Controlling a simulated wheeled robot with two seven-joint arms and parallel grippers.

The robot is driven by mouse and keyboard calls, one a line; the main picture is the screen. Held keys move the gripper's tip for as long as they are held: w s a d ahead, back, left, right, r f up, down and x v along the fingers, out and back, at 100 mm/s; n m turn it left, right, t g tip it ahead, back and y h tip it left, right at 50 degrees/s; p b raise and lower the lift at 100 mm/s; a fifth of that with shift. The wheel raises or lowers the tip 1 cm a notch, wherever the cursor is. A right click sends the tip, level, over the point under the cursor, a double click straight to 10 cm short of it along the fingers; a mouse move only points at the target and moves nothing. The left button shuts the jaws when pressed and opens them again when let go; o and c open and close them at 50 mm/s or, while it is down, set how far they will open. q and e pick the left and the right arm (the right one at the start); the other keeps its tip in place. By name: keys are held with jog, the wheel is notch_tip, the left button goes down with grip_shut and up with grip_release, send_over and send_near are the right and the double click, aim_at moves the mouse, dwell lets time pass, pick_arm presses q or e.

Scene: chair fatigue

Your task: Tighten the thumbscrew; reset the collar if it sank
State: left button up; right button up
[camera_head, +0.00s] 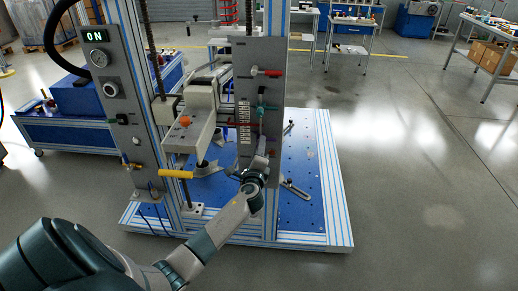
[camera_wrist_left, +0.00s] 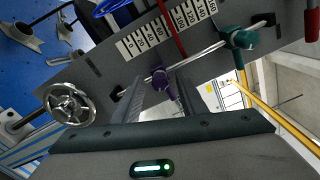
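A grey upright panel (camera_head: 249,55) carries a printed number scale (camera_head: 243,118), which also shows in the wrist view (camera_wrist_left: 165,33). A teal knob (camera_head: 264,107) sits on a rod; it also shows in the wrist view (camera_wrist_left: 242,37). A small purple knob (camera_wrist_left: 161,82) sits lower along the same rod. I cannot tell which knob is the thumbscrew, or whether a collar has sunk. My left gripper (camera_head: 262,158) is at the lower part of the panel. In the wrist view its fingers (camera_wrist_left: 163,88) are apart, with the purple knob between their tips; contact is unclear. My right gripper is not in view.
A red pointer (camera_wrist_left: 174,30) crosses the scale. A red-tipped lever (camera_head: 266,72) is higher on the panel. A chrome handwheel (camera_wrist_left: 70,105) shows in the wrist view. A press head with a yellow bar (camera_head: 176,174) stands left. The blue perforated base (camera_head: 310,165) lies below; open floor is right.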

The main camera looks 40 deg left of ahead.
pick_arm(q)
jog(key=b+v, duration=0.2)
jog(key=v, duration=1.5)
jog(key=shift+d, duration=0.2)
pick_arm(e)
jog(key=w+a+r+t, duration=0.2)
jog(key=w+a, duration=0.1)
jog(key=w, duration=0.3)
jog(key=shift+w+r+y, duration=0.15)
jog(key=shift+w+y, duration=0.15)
pick_arm(q)
jog(key=shift+s, duration=0.1)
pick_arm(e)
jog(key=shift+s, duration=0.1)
